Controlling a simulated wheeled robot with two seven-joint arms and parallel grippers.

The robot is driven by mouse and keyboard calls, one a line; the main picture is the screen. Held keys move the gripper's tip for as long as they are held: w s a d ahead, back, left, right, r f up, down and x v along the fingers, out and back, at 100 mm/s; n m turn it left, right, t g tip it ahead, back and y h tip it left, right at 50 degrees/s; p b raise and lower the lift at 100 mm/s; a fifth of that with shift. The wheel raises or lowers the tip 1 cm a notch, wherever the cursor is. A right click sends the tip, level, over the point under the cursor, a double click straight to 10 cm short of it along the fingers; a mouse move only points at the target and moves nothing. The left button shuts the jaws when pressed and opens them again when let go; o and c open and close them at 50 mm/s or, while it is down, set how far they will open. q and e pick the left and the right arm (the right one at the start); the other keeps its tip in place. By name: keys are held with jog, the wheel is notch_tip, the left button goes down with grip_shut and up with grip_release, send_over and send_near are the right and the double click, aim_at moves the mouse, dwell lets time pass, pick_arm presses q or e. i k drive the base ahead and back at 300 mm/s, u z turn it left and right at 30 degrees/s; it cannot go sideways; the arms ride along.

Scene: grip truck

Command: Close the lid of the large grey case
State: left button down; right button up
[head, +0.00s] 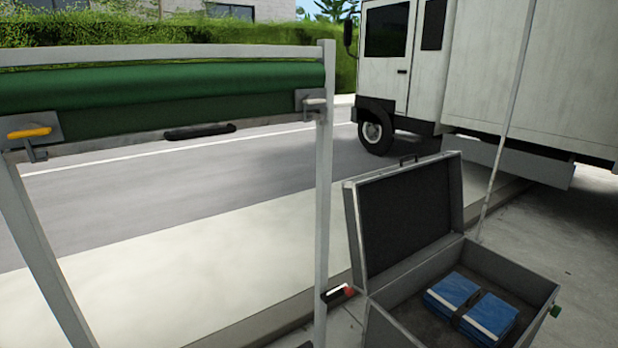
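The large grey case (382,318) stands open at the lower right of the head view. Two blue items (452,292) (489,317) lie side by side inside the case. The bottom of the case is cut off by the picture edge. Neither of my grippers is in view.
A grey metal frame (323,200) with a rolled green cloth (160,90) stands left of the case, its post close to the lid. A white truck (540,80) is parked behind on the road. Pale pavement (190,265) lies between frame and road.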

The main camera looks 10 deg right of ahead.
aim_at(399, 218)
jog(key=i, duration=0.8)
jog(key=z, duration=0.85)
jog(key=i, duration=0.7)
jog(key=z, duration=0.65)
